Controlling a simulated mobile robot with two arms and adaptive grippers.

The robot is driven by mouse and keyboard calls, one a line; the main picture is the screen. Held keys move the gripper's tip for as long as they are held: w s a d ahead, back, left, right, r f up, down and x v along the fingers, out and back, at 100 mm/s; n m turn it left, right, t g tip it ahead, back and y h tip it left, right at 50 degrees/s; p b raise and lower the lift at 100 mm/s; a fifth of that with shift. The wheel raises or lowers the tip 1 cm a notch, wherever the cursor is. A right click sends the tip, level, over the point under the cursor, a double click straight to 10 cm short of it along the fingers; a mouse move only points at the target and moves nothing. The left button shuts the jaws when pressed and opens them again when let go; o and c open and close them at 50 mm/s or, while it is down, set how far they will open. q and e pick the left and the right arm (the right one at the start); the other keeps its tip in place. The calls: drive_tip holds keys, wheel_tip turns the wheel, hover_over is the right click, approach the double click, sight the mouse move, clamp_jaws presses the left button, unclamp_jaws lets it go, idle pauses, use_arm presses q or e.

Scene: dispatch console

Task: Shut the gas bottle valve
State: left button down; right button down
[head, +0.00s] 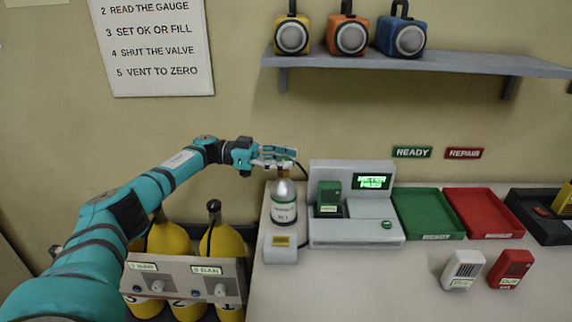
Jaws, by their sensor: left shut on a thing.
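The grey gas bottle (284,212) stands upright at the left end of the table, with a green band and a printed label. Its valve is at the top, mostly hidden behind my gripper; only a small tan part shows below the fingers. My left gripper (283,160) reaches in from the left and is shut on the valve at the bottle's top. How far the valve is turned cannot be told. My right gripper is not in view.
A grey console (355,230) with a green device and a lit screen stands right of the bottle. A green tray (428,213) and a red tray (484,213) lie farther right. Yellow cylinders (170,243) stand lower left. A shelf (420,62) with lamps hangs above.

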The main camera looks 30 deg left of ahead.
use_arm(q)
drive_tip(key=shift+a+r, duration=0.1)
drive_tip(key=shift+a, duration=0.05)
drive_tip(key=c, duration=1.4)
unclamp_jaws()
drive_tip(key=shift+c, duration=0.2)
drive_tip(key=o, duration=0.5)
drive_tip(key=shift+s+a, duration=0.15)
drive_tip(key=shift+o, duration=0.2)
drive_tip(key=v, duration=0.7)
drive_tip(key=shift+a, duration=0.15)
